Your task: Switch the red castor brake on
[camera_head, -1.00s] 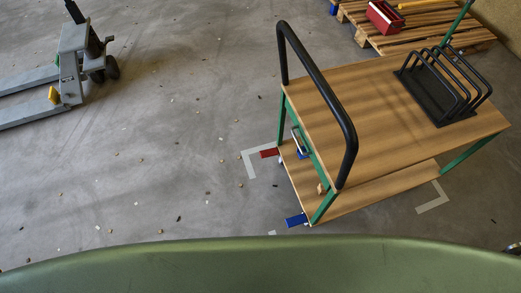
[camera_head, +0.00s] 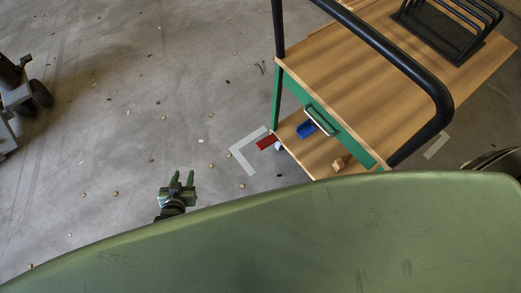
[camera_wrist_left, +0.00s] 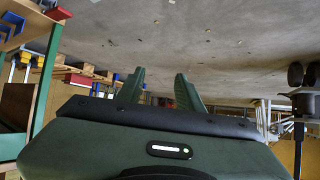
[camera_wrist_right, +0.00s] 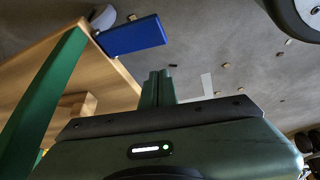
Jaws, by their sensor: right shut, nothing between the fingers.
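The red castor brake (camera_head: 266,141) is a small red pedal sticking out at the trolley's left corner, beside a pale castor, in the head view. It seems to show at the upper left of the left wrist view (camera_wrist_left: 59,13). My left gripper (camera_head: 177,180) is open and empty, left of the red pedal and apart from it. In the right wrist view a blue pedal (camera_wrist_right: 132,37) sticks out beside another castor (camera_wrist_right: 102,16). My right gripper (camera_wrist_right: 158,88) is shut and empty, close to the blue pedal; touching cannot be told. My body hides this corner in the head view.
A pallet truck (camera_head: 20,95) stands at the left. The floor between is open, with small scattered bits.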

